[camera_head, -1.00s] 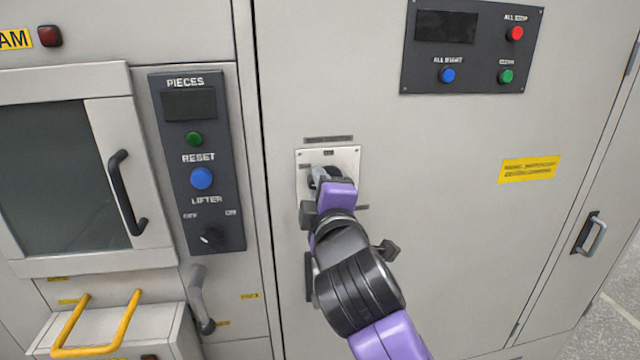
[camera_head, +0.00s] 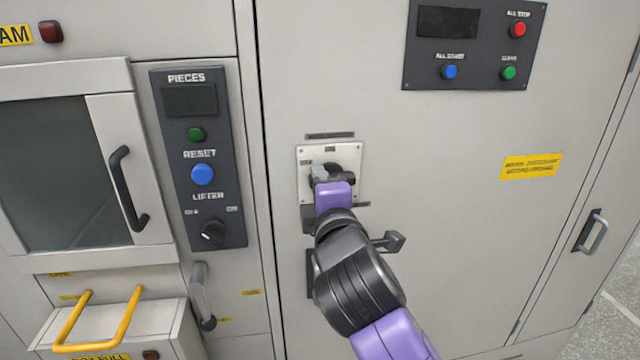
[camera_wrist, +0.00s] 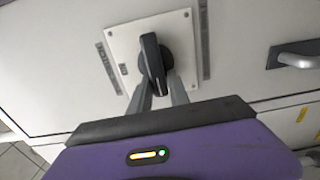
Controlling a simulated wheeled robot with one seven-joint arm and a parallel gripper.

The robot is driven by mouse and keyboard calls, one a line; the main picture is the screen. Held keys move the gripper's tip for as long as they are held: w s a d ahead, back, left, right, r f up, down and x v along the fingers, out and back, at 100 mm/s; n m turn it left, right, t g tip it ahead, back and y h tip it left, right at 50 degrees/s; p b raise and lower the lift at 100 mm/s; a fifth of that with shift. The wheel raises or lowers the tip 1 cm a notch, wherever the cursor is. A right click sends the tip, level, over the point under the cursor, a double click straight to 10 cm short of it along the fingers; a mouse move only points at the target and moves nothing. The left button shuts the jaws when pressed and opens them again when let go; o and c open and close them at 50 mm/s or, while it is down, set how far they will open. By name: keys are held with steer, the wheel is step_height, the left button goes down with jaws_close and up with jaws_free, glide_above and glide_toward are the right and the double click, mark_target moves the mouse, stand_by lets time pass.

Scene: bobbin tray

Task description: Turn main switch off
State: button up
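The main switch is a black rotary knob with a raised bar on a pale square plate (camera_head: 353,195), on the grey cabinet front. In the wrist view the black bar (camera_wrist: 153,62) of the knob points towards my gripper (camera_wrist: 160,87). Its two grey fingers lie along either side of the bar's near end and look closed on it. In the head view my gripper (camera_head: 319,177) is at the plate and covers part of the knob. The switch markings are too blurred or hidden to read.
A control panel (camera_head: 228,130) with a blue reset button and lifter knob is left of the switch. Another button panel (camera_head: 425,75) is at the upper right. A grey door handle (camera_head: 200,295) sits lower left. The cabinet face around a yellow label (camera_head: 530,167) is flat and clear.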

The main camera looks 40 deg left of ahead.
steer(key=shift+o, duration=1.3)
steer(key=b+v, duration=0.1)
steer(key=v, duration=0.6)
steer(key=shift+s+d+b, duration=0.25)
steer(key=shift+d+b, duration=0.05)
